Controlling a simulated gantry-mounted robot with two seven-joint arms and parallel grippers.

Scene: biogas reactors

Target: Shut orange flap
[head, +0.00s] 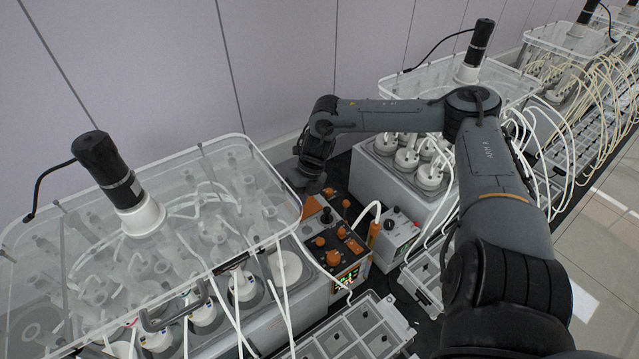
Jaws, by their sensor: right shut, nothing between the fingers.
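A control box (338,238) with several orange parts and a small lit display stands between two reactor units. An orange piece (329,191) shows at the back of this box, close to my right gripper. It may be the orange flap, but it is too small and partly hidden to tell whether it is open or shut. My right gripper (307,184) points down at the back of the box, shut and empty. I cannot tell whether it touches the box. My left gripper is out of view.
A reactor unit with a clear cover (140,235) and black motor (105,165) stands at left. Another unit (408,180) stands behind my right arm. A grey tray (350,335) lies in front. A small white box (395,238) and loose tubes crowd the control box's right side.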

